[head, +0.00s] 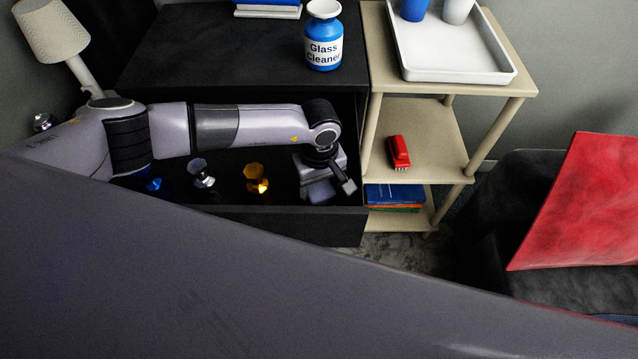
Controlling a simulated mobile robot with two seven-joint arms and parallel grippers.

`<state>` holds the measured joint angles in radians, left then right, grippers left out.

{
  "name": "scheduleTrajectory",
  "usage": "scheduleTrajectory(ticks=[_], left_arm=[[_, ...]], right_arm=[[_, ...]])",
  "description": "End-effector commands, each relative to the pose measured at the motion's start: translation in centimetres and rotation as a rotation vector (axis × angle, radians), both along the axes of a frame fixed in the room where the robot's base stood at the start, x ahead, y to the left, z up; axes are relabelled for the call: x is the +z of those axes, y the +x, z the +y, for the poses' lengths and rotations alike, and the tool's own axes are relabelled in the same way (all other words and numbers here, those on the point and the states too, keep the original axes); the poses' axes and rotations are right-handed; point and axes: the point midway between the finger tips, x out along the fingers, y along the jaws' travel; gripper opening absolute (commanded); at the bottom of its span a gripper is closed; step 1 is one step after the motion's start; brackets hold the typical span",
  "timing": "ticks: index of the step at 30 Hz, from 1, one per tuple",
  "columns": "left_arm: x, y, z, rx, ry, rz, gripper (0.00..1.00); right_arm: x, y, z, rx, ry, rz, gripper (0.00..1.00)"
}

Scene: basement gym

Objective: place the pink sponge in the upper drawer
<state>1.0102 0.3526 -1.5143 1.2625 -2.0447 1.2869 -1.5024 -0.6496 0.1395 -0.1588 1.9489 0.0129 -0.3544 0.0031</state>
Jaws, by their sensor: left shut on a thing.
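The upper drawer (290,222) of the black cabinet is pulled open below the cabinet top. My left arm reaches across it from the left. My left gripper (334,184) is at the drawer's right end, pointing down, over or inside it. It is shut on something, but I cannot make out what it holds. I see no pink sponge; the gripper and wrist may hide it. My right gripper is not in view.
In the drawer stand a blue object (157,186), a silver one (202,174) and a gold one (257,178). A Glass Cleaner bottle (324,38) stands on the cabinet top (220,55).

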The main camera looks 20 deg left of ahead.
Motion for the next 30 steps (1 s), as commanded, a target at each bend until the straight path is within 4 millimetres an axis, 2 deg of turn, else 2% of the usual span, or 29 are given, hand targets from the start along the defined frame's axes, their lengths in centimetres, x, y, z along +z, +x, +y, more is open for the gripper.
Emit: scheduleTrajectory(ticks=[7, 8, 10, 19, 22, 26, 30], left_arm=[[-0.2, 0.0, 0.0, -0.001, 0.0, 0.0, 0.41], [-0.2, 0.0, 0.0, -0.001, 0.0, 0.0, 0.73], [-0.1, 0.0, 0.0, -0.001, 0.0, 0.0, 0.95], [0.0, 0.0, 0.0, -0.001, 0.0, 0.0, 0.95], [0.6, 0.1, 0.0, -0.001, -0.001, -0.002, 0.95], [2.5, 0.1, 0.0, -0.003, -0.002, -0.003, 0.95], [5.5, 0.1, 0.0, -0.003, -0.002, -0.004, 0.95]], right_arm=[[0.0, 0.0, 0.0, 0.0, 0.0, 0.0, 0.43], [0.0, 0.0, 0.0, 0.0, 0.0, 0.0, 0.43], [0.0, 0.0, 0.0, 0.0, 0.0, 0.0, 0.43], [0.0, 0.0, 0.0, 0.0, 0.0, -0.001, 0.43], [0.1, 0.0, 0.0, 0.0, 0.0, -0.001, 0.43], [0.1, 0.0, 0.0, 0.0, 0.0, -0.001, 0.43], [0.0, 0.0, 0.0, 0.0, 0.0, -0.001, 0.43]])
